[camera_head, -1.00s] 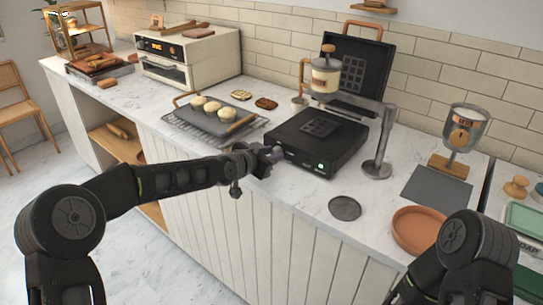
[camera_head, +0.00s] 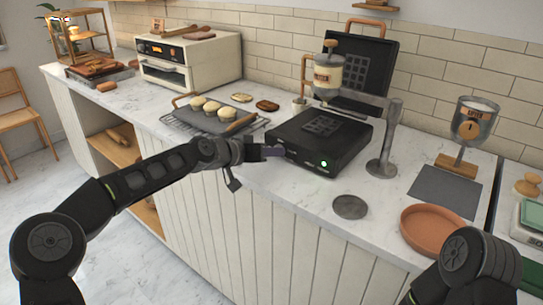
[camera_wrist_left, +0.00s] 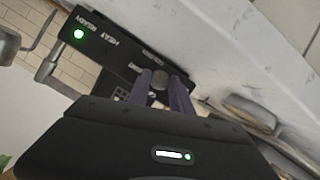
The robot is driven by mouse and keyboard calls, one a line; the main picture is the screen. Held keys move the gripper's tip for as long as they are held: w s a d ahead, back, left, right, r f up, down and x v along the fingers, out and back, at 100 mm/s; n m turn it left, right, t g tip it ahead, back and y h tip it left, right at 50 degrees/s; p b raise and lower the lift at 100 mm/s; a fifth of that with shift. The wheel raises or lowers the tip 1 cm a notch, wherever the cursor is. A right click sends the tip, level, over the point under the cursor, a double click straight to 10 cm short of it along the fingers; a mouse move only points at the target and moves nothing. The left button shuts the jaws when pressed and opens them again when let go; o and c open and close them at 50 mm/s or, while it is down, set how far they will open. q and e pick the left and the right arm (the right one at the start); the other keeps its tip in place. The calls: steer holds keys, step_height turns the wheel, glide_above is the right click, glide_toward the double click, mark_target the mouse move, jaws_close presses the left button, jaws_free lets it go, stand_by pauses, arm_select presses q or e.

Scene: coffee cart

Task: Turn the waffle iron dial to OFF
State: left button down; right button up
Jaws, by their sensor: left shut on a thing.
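The black waffle iron (camera_head: 330,150) stands on the counter with its lid (camera_head: 363,66) open and upright behind it. A green light (camera_head: 323,163) glows on its front panel, and shows in the left wrist view (camera_wrist_left: 78,34) beside the lettering "READY" and "HEAT", seen upside down. My left gripper (camera_head: 274,151) is at the left end of the front panel. In the left wrist view its two purple-grey fingers are shut around the round dark dial (camera_wrist_left: 159,79). The dial's pointer and marked setting cannot be read. My right arm shows at the lower right; its gripper is out of view.
A batter dispenser (camera_head: 328,73) on a metal stand (camera_head: 381,165) stands at the waffle iron's right. A rack with a muffin tray (camera_head: 182,122) is to its left. A grey disc (camera_head: 350,207) and a terracotta dish (camera_head: 428,229) lie near the front right edge.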

stand_by(0.4)
arm_select(q)
steer(key=c, duration=1.1)
jaws_free()
steer(key=shift+c, duration=0.2)
steer(key=b+v, duration=0.1)
steer(key=v, duration=0.6)
steer(key=shift+a, duration=0.15)
steer(key=shift+s+a+r+b, duration=0.15)
steer(key=shift+s+b, duration=0.05)
steer(key=shift+b, duration=0.1)
